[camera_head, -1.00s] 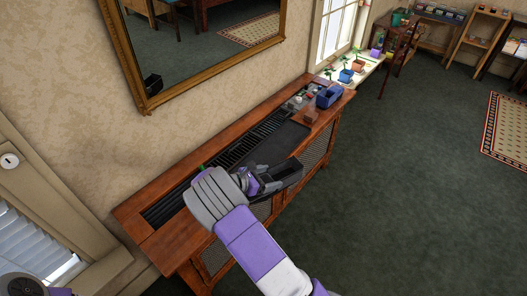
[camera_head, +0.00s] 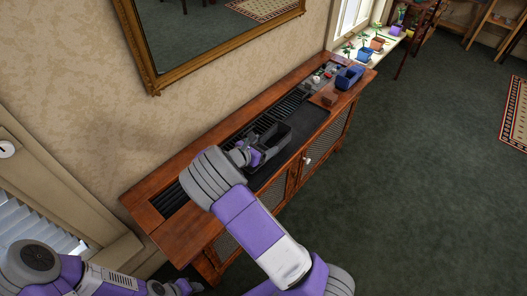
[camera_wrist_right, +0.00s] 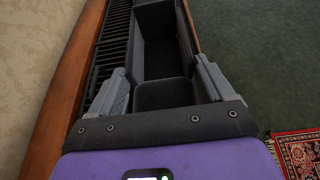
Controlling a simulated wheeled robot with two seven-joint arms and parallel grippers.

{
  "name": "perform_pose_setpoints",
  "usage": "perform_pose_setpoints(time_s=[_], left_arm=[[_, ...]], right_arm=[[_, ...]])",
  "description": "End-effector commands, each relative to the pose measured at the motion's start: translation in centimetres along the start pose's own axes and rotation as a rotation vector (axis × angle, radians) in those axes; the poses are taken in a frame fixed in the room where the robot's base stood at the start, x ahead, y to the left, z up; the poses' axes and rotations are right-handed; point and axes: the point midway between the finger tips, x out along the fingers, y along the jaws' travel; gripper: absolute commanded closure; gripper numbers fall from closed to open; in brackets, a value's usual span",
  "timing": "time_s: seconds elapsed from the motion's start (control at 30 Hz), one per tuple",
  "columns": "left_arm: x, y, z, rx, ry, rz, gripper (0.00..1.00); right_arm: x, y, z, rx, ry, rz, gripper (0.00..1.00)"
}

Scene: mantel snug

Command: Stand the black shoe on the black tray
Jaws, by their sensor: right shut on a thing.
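The black shoe (camera_head: 280,143) is a dark, open, box-like shape. My right gripper (camera_head: 264,151) is shut on its near end, and the shoe lies over the top of the wooden cabinet. In the right wrist view the shoe (camera_wrist_right: 166,52) runs away from me between the two grey fingers (camera_wrist_right: 163,88). The black tray (camera_head: 306,121) is a flat dark panel on the cabinet top, partly hidden behind the shoe. I cannot tell whether the shoe touches it.
The wooden cabinet (camera_head: 160,232) stands along the wall and has a slatted black grille (camera_head: 236,133). A gilt-framed mirror (camera_head: 150,78) hangs above. Green carpet (camera_head: 420,190) is clear at right.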

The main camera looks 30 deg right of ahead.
Motion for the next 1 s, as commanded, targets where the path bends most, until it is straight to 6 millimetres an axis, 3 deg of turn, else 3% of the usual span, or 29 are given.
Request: perform_pose_setpoints(time_s=[0.13,0.37,0.4,0.5,0.77,1.0], left_arm=[[1.0,-0.4,-0.1,0.0,0.0,0.0,0.55],[0.9,-0.3,-0.1,0.0,0.0,0.0,0.55],[0.9,-0.3,-0.1,0.0,0.001,0.0,0.55],[0.9,-0.3,-0.1,0.0,0.001,0.0,0.55],[0.8,-0.3,-0.1,0.0,0.001,0.0,0.55],[-0.5,0.2,0.0,0.0,0.001,0.0,0.55]], right_arm=[[1.0,0.0,-2.3,-0.003,-0.001,-0.001,0.65],[1.0,0.0,-2.5,0.0,0.001,0.0,0.65],[1.0,0.0,-2.6,0.0,0.003,0.0,0.13],[1.0,0.0,-2.5,0.0,0.002,-0.001,0.0],[0.8,0.0,-2.5,-0.001,0.001,0.0,0.0],[-3.0,0.1,-2.2,-0.001,0.002,0.003,0.0]])
